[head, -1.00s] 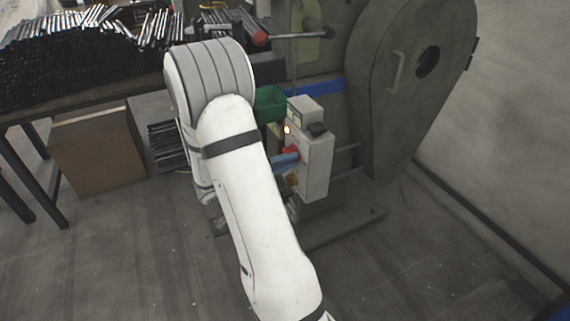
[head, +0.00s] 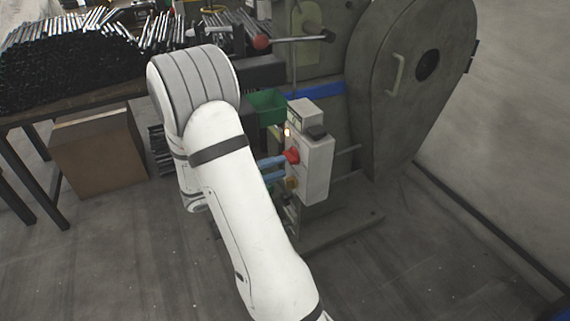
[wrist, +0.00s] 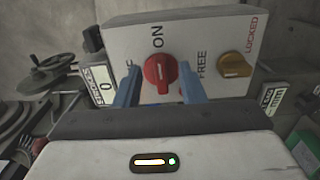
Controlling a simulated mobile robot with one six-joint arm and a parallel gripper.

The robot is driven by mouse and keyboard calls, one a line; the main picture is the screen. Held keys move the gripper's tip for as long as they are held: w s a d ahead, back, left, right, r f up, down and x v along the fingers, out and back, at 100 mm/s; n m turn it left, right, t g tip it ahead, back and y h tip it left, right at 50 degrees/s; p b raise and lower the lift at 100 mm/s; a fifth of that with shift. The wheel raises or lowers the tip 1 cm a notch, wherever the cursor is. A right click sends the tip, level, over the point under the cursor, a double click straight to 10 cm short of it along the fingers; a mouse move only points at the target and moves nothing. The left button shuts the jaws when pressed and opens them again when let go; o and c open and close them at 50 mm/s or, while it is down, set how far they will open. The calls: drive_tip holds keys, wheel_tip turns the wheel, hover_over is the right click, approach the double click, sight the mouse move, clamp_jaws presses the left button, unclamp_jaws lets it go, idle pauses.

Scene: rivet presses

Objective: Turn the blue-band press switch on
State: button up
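The press with the blue band (head: 318,90) carries a pale switch box (head: 317,165) on its front. A red rotary knob (wrist: 160,72) sits on the box's face, and it also shows in the head view (head: 292,155). The pale mark on the knob lies roughly upright in the wrist view, in line with the word ON above it. A word left of the knob is mostly hidden by a finger. My gripper (wrist: 160,88) is open, its blue fingers apart on either side of the knob in the wrist view. In the head view the fingers (head: 271,168) appear left of the knob, apart from it.
A yellow knob (wrist: 235,64) between FREE and LOCKED is right of the red one. A green bin (head: 267,106) is behind my arm. A bench with dark rods (head: 75,65) stands left. The floor at right is clear.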

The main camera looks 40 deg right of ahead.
drive_tip(key=v, duration=0.4)
drive_tip(key=shift+a, duration=0.15)
drive_tip(key=s+a+r+y+p, duration=0.3)
drive_tip(key=s+r+y+p, duration=0.15)
drive_tip(key=r+p, duration=0.2)
drive_tip(key=s+a+r+y+p, duration=0.35)
drive_tip(key=s+r+p, duration=0.2)
drive_tip(key=r, duration=0.25)
drive_tip(key=s+a+r+n+t+y+p, duration=0.2)
drive_tip(key=a+r+t+y+p, duration=0.5)
drive_tip(key=a+r+p, duration=0.5)
drive_tip(key=shift+s+a+r+n+y, duration=0.45)
drive_tip(key=shift+r+y, duration=0.75)
drive_tip(key=shift+r, duration=0.6)
drive_tip(key=shift+d, duration=0.1)
